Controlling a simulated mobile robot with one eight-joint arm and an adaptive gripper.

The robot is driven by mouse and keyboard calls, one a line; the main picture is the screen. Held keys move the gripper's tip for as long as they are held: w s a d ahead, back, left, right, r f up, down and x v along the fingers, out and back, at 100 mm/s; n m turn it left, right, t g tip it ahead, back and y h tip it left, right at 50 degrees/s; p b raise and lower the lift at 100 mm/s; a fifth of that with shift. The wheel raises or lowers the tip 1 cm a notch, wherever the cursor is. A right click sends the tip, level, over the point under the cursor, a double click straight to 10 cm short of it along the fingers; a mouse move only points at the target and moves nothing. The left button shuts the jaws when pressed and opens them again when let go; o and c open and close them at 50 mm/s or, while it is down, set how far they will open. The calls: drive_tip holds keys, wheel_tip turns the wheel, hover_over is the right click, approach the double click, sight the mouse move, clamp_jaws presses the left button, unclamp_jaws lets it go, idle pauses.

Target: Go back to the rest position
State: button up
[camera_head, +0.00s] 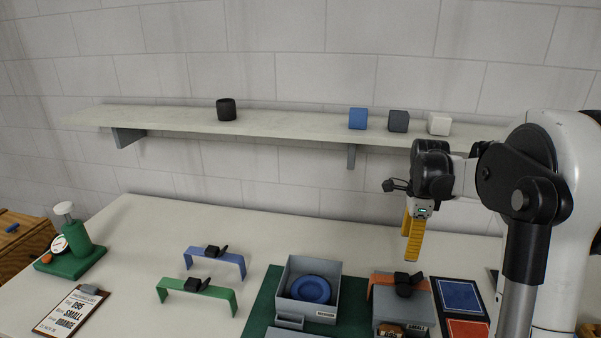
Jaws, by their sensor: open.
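My gripper (411,238) has yellow fingers that point down. It hangs above the right part of the white table (150,225), behind the grey box with the orange bridge. Nothing shows between its fingers. The fingers overlap in this view, so the gap between them is hard to see. My arm reaches in from the right side of the picture.
A wall shelf (190,122) holds a black cup (226,109) and blue, dark grey and white cubes. On the table stand blue (232,259) and green (214,292) bridges, a grey bin (328,267), an orange bridge (383,279), a clipboard (66,318) and a green stand (84,255).

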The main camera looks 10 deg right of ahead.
drive_tip(key=s+a+r+n+t+b, duration=0.2)
drive_tip(key=s+a+n, duration=0.25)
drive_tip(key=a, duration=0.25)
drive_tip(key=s+a+r+n+t+b, duration=0.1)
drive_tip(key=s+a+n+b, duration=0.15)
drive_tip(key=a+n, duration=0.4)
drive_tip(key=s+a+f+n+t+b, duration=0.3)
drive_tip(key=s+a+f+n, duration=0.3)
drive_tip(key=s+a+n, duration=0.5)
drive_tip(key=shift+s+n+t+b, duration=0.15)
drive_tip(key=shift+n+t+b, duration=0.25)
drive_tip(key=shift+n+t, duration=0.2)
drive_tip(key=shift+a, duration=0.1)
